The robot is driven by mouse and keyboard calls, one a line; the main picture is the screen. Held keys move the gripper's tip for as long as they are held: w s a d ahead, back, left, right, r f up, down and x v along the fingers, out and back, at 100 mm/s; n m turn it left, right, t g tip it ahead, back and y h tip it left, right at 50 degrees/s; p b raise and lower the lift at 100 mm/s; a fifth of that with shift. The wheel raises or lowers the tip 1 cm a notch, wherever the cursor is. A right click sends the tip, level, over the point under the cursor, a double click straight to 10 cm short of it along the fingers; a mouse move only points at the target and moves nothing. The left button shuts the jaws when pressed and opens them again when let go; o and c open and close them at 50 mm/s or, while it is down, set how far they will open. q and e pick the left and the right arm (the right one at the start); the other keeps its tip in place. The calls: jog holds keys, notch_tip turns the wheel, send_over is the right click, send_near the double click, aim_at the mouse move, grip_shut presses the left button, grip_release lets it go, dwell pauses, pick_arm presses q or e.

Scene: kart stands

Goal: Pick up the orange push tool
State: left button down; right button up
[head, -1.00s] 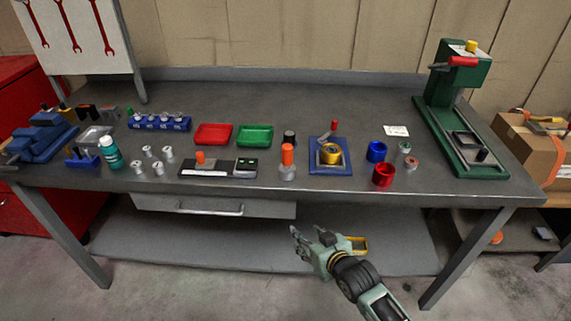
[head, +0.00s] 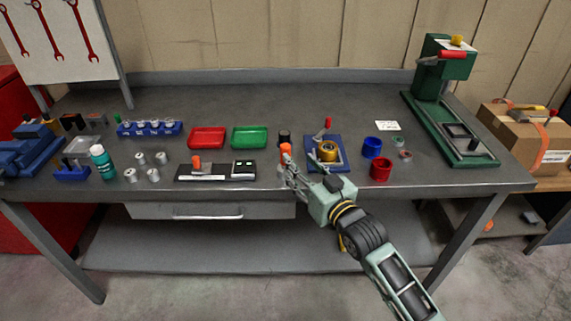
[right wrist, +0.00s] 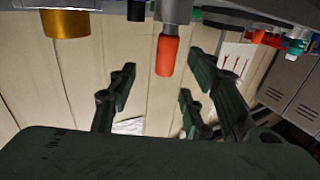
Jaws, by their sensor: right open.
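The orange push tool (head: 286,150) stands upright on the bench, between the black block with the orange knob and the blue fixture. Its lower grey part is largely hidden behind my right gripper (head: 288,172) in the head view. My right gripper is open and level with the tool at its near side. In the right wrist view, which is upside down, the push tool (right wrist: 167,54) shows between the spread fingers (right wrist: 155,85), near their tips. I cannot tell whether any finger touches it. My left gripper is not in view.
A blue fixture (head: 339,163) with a brass part and red lever stands just right of the tool. A black cylinder (head: 284,137) is close behind it. The black block (head: 215,176) is to its left. Red (head: 381,170) and blue (head: 372,148) cups stand farther right.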

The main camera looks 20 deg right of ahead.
aim_at(285, 148)
jog(key=w, duration=0.2)
jog(key=w+a, duration=0.1)
jog(key=w, duration=0.1)
jog(key=w+a+p, duration=0.1)
jog(key=w, duration=0.1)
jog(key=shift+w+a+f, duration=0.1)
jog(key=shift+w+f, duration=0.05)
jog(key=shift+w, duration=0.35)
jog(key=shift+c, duration=0.6)
grip_shut()
